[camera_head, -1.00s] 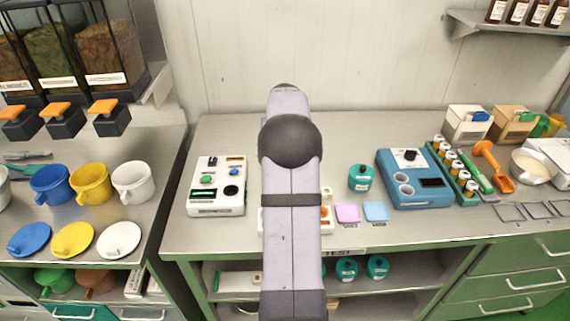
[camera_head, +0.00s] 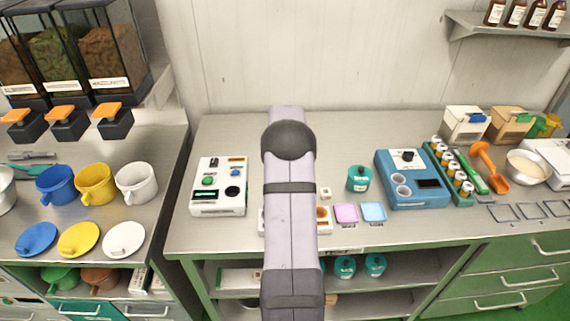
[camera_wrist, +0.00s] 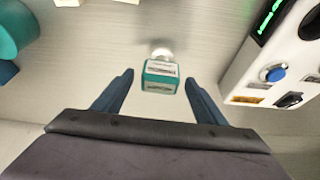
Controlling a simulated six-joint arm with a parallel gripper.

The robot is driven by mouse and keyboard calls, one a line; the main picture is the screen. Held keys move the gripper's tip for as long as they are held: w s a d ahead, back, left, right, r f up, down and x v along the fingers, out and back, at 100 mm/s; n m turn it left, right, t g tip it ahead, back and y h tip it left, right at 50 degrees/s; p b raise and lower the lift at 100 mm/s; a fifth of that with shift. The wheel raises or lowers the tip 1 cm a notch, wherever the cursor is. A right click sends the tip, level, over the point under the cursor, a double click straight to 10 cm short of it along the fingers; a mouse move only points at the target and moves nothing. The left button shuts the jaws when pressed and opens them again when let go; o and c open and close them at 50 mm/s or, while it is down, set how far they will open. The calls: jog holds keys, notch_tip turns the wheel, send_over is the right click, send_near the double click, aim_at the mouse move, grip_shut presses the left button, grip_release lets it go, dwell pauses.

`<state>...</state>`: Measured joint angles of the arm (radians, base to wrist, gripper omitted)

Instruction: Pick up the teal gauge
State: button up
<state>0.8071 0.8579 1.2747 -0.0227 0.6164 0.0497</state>
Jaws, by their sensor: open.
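In the wrist view a small teal block with a white label and a pale round knob, which looks like the teal gauge (camera_wrist: 160,76), sits on the steel bench. My gripper (camera_wrist: 158,80) is open, with one dark blue finger on each side of the gauge. A gap shows between the gauge and each finger. I cannot tell the height of the fingertips above the bench. In the head view my arm hides both the gauge and my gripper.
A white instrument (camera_head: 219,186) with a green display is close beside the right finger in the wrist view (camera_wrist: 285,60). A teal jar (camera_head: 358,179) and a blue instrument (camera_head: 413,181) stand to the right in the head view. Pink (camera_head: 346,213) and blue pads (camera_head: 373,211) lie near the front edge.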

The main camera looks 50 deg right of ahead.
jog(key=shift+w+d+f, duration=0.1)
jog(key=shift+d+f, duration=0.05)
jog(key=shift+f, duration=0.35)
jog(key=c, duration=1.2)
notch_tip(320, 180, up, 10)
jog(key=b, duration=0.3)
